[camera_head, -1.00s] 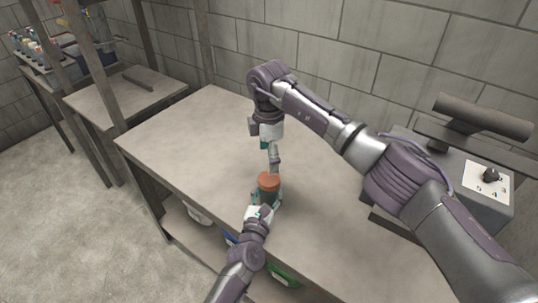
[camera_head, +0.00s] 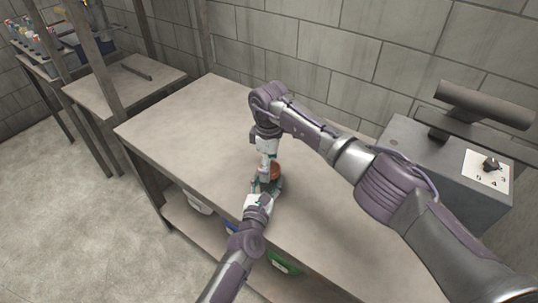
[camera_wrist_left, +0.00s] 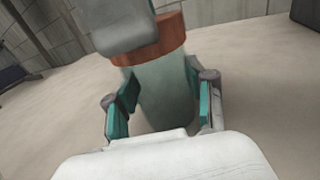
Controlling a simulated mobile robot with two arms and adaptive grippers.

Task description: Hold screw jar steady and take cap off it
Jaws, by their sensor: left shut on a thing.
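The screw jar, with a greenish glass body (camera_wrist_left: 165,95), stands upright on the table between the fingers of my left gripper (camera_wrist_left: 163,108). The left gripper is shut on the jar's lower body. In the head view, my left gripper (camera_head: 266,189) comes in from the front. The orange-brown cap (camera_wrist_left: 165,38) is on top of the jar, and it also shows in the head view (camera_head: 277,170). My right gripper (camera_head: 266,165) points down from above and is at the cap. A grey part of it (camera_wrist_left: 122,25) covers some of the cap in the left wrist view. Its fingers' opening is hidden.
The table (camera_head: 190,130) is bare around the jar. A grey machine (camera_head: 440,160) with a dial panel stands at the right. Bins, one of them green (camera_head: 284,262), sit on the shelf below the table. Another table (camera_head: 125,85) is at the back left.

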